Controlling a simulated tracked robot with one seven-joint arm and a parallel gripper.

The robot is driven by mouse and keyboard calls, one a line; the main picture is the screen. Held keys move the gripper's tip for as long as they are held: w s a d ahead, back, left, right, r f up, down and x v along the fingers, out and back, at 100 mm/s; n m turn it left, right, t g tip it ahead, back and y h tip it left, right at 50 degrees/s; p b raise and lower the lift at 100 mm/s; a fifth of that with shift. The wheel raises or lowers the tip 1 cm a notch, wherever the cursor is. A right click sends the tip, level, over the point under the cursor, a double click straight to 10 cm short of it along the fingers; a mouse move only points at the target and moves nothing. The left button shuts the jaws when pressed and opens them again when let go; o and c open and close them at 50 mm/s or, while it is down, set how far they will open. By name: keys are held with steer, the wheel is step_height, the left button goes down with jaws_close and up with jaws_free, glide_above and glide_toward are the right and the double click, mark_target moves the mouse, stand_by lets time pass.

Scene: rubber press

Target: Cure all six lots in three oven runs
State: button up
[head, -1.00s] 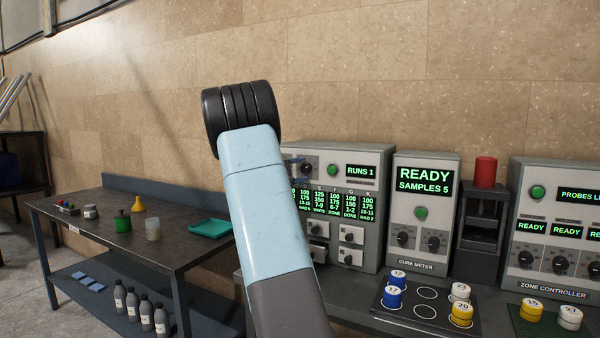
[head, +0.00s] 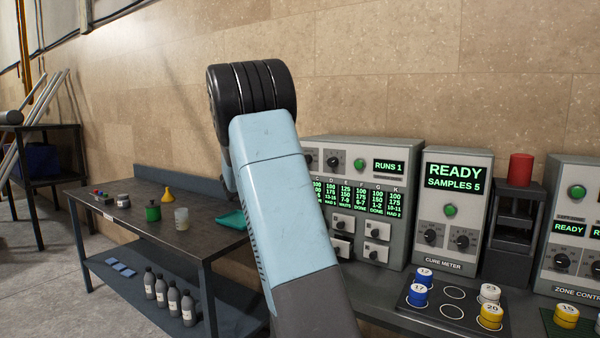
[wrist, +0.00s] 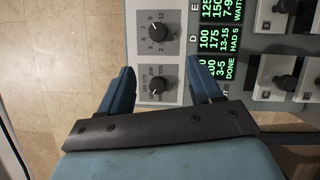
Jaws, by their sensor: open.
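The oven panel (head: 330,160) reads RUNS 1, with a green lamp and a green table of lots; some rows end in DONE, WAIT or HAD. In the wrist view two dials show: an upper knob (wrist: 157,32) and a lower knob (wrist: 157,84). My gripper (wrist: 163,84) is open, its blue fingers on either side of the lower knob; whether they touch it I cannot tell. My arm hides the gripper in the head view. The cure meter (head: 452,212) reads READY, SAMPLES 5. Two blue pucks (head: 418,294), a white puck (head: 489,293) and a yellow puck (head: 490,316) sit on a ringed black tray (head: 410,325).
Drawers with black knobs (head: 376,240) fill the oven's lower front. A press (head: 513,230) with a red top stands right of the cure meter, then the zone controller (head: 575,255).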

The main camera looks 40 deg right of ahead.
steer(key=shift+c, duration=0.5)
